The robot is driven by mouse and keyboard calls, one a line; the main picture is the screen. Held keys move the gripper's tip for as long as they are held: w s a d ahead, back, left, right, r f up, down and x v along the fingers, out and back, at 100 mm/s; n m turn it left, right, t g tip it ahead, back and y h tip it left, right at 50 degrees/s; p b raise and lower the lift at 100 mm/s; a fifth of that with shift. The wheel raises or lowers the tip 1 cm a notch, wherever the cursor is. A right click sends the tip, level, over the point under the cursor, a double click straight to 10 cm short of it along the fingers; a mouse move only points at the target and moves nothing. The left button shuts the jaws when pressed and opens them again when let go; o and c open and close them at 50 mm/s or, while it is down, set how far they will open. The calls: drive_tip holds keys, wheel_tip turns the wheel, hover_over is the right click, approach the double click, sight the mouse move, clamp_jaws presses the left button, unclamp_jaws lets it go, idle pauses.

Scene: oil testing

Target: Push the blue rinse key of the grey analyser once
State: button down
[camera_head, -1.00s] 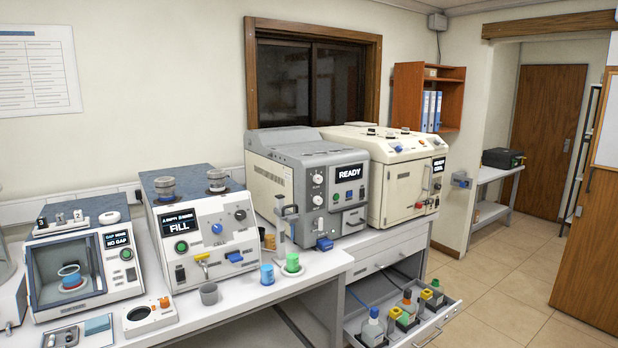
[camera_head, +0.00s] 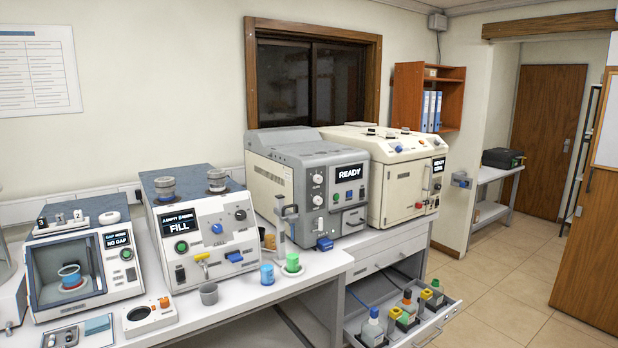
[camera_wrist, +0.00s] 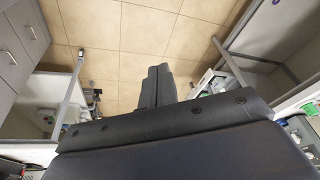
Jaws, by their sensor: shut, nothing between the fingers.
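The grey analyser (camera_head: 285,175) stands on the bench in the middle of the head view. Its dark display (camera_head: 349,173) reads READY. A blue key (camera_head: 324,243) sticks out low at its front, near the bench edge. My gripper (camera_wrist: 155,75) shows only in the wrist view. Its two dark fingers lie together, shut and empty, over tiled floor. The head view does not show my gripper, and I cannot make out the blue key in the wrist view.
A cream machine (camera_head: 395,175) stands right of the analyser, above an open drawer (camera_head: 405,320) of bottles. On its left are a stand (camera_head: 283,225), a blue cup (camera_head: 267,274), a green cup (camera_head: 292,262) and a machine (camera_head: 205,235) reading FILL. The tiled floor (camera_head: 500,275) at right is clear.

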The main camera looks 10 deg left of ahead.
idle(0.7)
drive_tip(key=w+a+r+n+t+y+p, duration=0.15)
drive_tip(key=w+a+r+n+t, duration=0.3)
drive_tip(key=w+a, duration=0.55)
drive_tip(key=w+a+r+n+t+y+p, duration=0.1)
drive_tip(key=w+a+r+n+t+y, duration=0.3)
drive_tip(key=w+a, duration=0.6)
drive_tip(key=s+a+r+n+t+h+p, duration=0.1)
drive_tip(key=s+a+n+t+h, duration=0.2)
drive_tip(key=a+t, duration=0.3)
drive_tip(key=shift+s+r+n+t+h, duration=0.25)
drive_tip(key=shift+s+n+t+h, duration=0.15)
drive_tip(key=shift+n, duration=0.25)
drive_tip(key=shift+w, duration=0.15)
